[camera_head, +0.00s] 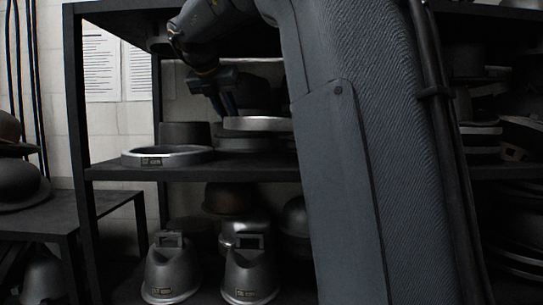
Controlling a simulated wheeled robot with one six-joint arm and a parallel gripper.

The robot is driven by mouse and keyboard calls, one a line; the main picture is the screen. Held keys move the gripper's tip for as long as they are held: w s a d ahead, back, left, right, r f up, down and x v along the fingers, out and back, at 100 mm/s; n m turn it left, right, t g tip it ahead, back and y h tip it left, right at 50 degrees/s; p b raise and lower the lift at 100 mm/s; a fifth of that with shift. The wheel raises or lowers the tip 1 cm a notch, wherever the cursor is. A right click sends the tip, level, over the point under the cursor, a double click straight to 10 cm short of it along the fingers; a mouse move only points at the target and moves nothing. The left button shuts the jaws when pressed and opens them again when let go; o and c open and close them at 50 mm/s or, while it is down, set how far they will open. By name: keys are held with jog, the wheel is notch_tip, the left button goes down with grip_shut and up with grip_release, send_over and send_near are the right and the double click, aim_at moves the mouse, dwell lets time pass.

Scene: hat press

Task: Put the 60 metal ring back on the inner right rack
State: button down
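A pale metal ring (258,123) shows above the middle shelf, over a darker ring or round form (245,143). My arm hides its right end. Another metal ring (168,157) with a small label lies flat near the front edge of the middle shelf, at the left. The label is too small to read, so I cannot tell which ring is the 60. My gripper (227,106) points down, with its fingertips at the left rim of the pale ring. I cannot tell whether the fingers are closed on that rim or only near it.
The dark rack (87,120) has an upright at the left and a shelf above my gripper. Metal hat forms (172,272) with handles stand on the lower level. A side table (60,216) with hats is at the left. More stacked pieces (518,215) fill the right.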

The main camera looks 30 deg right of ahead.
notch_tip(320, 180, down, 9)
jog(key=shift+p, duration=0.65)
jog(key=c, duration=1.6)
grip_release()
jog(key=shift+c, duration=0.2)
jog(key=b+v, duration=0.2)
jog(key=v, duration=1)
